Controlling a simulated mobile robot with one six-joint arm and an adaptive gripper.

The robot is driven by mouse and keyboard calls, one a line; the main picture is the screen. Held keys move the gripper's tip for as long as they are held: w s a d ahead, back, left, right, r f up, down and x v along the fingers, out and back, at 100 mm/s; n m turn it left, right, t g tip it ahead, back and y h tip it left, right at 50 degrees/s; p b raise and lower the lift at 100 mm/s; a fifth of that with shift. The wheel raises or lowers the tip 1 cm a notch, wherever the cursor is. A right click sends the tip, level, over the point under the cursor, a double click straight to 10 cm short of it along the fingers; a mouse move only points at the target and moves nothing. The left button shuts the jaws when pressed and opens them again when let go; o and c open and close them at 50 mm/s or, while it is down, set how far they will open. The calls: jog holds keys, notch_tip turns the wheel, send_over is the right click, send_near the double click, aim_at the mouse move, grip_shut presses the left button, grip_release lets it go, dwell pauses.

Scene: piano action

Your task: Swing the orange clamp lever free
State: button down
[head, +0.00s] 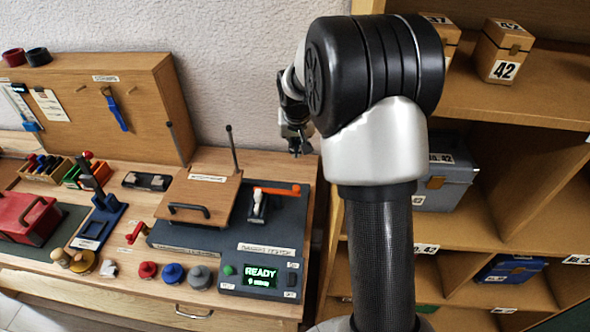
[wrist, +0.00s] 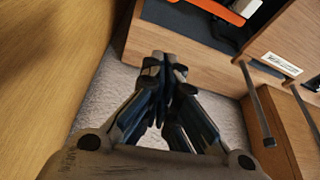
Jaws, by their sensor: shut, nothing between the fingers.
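The orange clamp lever (head: 277,191) lies roughly level on top of its clamp (head: 258,206), at the right end of the dark test fixture, beside the wooden lid (head: 200,196). In the wrist view the orange lever (wrist: 228,10) shows at the top edge, partly cut off. My gripper (head: 300,152) hangs above and behind the lever in the head view, near the wall and apart from it. In the wrist view its fingertips (wrist: 165,60) are together and empty.
A thin dark post (head: 232,150) stands behind the lid, near my gripper; a post (wrist: 257,105) is also close in the wrist view. Shelves (head: 500,105) with numbered boxes stand on the right. A panel reading READY (head: 261,275) is in front of the clamp.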

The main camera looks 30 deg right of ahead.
notch_tip(320, 180, down, 10)
jog(key=b, duration=0.3)
jog(key=shift+s+b, duration=0.2)
jog(key=shift+b, duration=0.2)
jog(key=shift+a, duration=0.1)
jog(key=shift+s+f, duration=0.1)
